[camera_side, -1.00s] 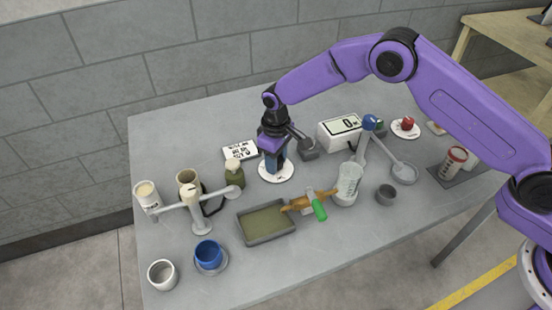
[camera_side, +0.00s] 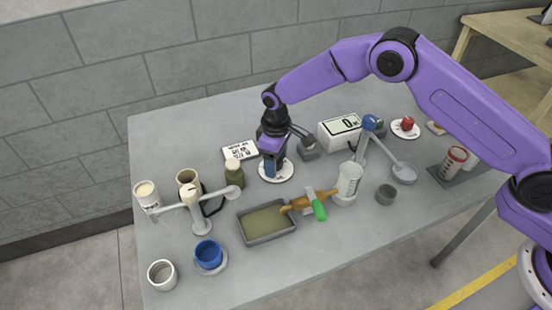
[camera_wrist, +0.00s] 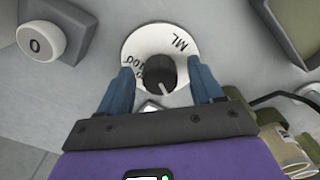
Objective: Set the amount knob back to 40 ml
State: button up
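The amount knob (camera_wrist: 158,73) is a black round knob with a white pointer line, on a white dial (camera_wrist: 140,38) marked "ML" and "100". In the wrist view the pointer aims down and slightly right; other marks are hidden or too small to read. My gripper (camera_wrist: 162,85) is open, with one blue finger on each side of the knob and a visible gap to each. In the side view my gripper (camera_side: 274,168) points down over the dial (camera_side: 287,176) and hides the knob.
A green bottle (camera_side: 234,174), a label card (camera_side: 240,151) and a shallow tray (camera_side: 266,222) are close by. The table's back left is clear.

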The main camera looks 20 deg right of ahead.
notch_tip(320, 180, up, 17)
jog(key=shift+r, duration=0.2)
dwell(0.7)
dwell(0.4)
jog(key=s+d+r+n, duration=0.1)
jog(key=s+d+r, duration=0.3)
jog(key=s, duration=0.5)
jog(key=s+d+r+n, duration=0.1)
jog(key=s+d+r, duration=0.1)
jog(key=s+d, duration=0.5)
jog(key=s+d+f, duration=0.1)
jog(key=s+d, duration=0.7)
jog(key=s, duration=0.2)
jog(key=s+d+f+n, duration=0.1)
jog(key=s+d, duration=0.6)
jog(key=s, duration=0.3)
jog(key=shift+s+d+f, duration=0.2)
jog(key=shift+s+d, duration=0.1)
jog(key=shift+d, duration=0.05)
